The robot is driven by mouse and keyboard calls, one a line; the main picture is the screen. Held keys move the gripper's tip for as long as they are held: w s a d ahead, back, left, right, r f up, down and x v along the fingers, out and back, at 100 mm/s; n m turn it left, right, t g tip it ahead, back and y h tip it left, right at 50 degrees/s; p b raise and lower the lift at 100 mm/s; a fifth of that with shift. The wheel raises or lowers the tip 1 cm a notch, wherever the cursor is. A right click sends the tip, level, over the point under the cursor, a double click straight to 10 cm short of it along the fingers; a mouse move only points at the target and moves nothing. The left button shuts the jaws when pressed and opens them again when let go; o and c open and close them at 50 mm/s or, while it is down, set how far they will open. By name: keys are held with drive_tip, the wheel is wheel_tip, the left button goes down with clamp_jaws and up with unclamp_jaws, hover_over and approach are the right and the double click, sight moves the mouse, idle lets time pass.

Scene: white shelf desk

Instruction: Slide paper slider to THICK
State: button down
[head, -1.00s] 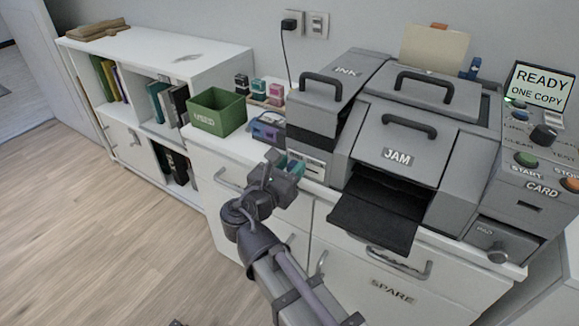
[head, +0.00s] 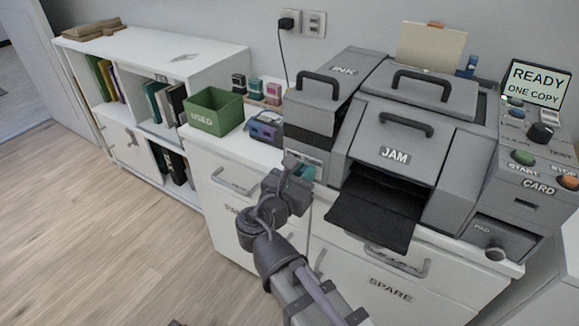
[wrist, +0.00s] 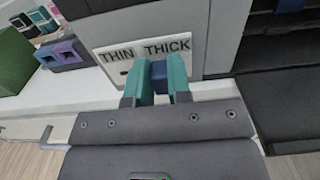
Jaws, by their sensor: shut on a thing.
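The paper slider (wrist: 159,74) is a small dark blue knob on the front of the grey copier, seen in the wrist view. A white plate (wrist: 143,52) above it reads THIN on the left and THICK on the right. My gripper (wrist: 161,78) has its two teal fingers shut on the slider, one on each side. The slider stands below the THICK end, near the start of that word. A bit of dark slot shows left of the fingers, under THIN. In the head view my gripper (head: 300,174) is at the copier's lower left front and hides the slider.
The copier's dark output tray (head: 376,211) juts out just right of my gripper. A purple and blue device (head: 264,128) and a green USED bin (head: 214,112) stand to the left. The white cabinet (head: 220,172) is below.

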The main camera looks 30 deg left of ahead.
drive_tip(key=shift+d, duration=0.7)
drive_tip(key=c, duration=1)
unclamp_jaws()
drive_tip(key=shift+c, duration=0.2)
drive_tip(key=s, duration=1)
drive_tip(key=shift+s+d, duration=0.15)
drive_tip(key=shift+s, duration=0.25)
